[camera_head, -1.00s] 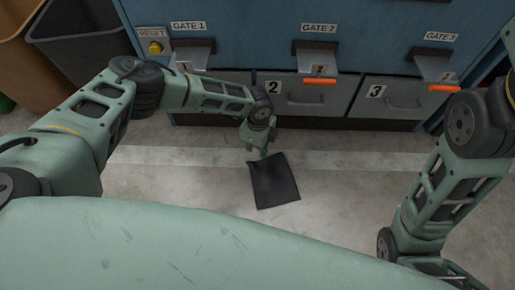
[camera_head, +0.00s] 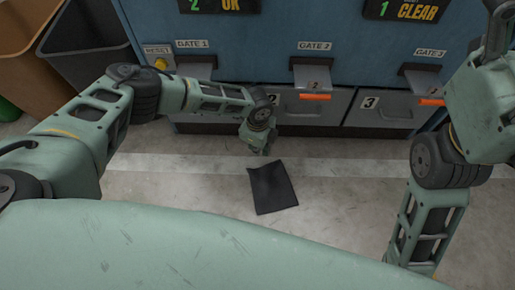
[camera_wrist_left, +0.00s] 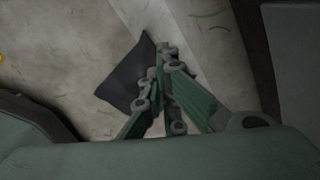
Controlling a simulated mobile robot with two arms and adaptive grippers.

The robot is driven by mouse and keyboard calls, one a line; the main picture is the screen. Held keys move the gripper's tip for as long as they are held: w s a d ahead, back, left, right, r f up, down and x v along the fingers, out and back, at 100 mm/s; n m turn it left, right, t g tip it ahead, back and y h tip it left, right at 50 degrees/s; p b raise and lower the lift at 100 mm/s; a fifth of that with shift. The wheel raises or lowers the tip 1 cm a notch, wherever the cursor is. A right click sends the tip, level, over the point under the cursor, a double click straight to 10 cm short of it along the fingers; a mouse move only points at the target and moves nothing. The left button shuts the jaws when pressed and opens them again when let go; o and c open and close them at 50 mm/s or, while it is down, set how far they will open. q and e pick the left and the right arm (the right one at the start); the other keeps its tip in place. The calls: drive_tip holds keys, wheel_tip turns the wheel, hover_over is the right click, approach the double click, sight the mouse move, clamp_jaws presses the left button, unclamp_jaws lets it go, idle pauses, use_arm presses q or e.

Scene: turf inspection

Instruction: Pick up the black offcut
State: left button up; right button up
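The black offcut (camera_head: 273,190) is a dark, flat, four-sided sheet on the concrete floor in front of the blue machine. It also shows in the left wrist view (camera_wrist_left: 128,78), partly hidden behind my left gripper. My left gripper (camera_head: 264,150) hangs just beyond the offcut's far edge in the head view. In the left wrist view, its green fingers (camera_wrist_left: 164,62) come together at the tips, overlapping one side of the offcut in the picture. I see no offcut held between them. My right arm rises at the right, with its gripper out of view.
The blue machine (camera_head: 275,55) stands across the back, with gate trays and grey numbered drawers (camera_head: 387,108). Gate 2's tray (camera_head: 313,75) juts out. Brown (camera_head: 25,50) and dark bins stand at the left. The floor around the offcut is clear.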

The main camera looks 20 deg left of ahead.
use_arm(q)
drive_tip(key=o, duration=1.5)
drive_tip(key=shift+c, duration=0.2)
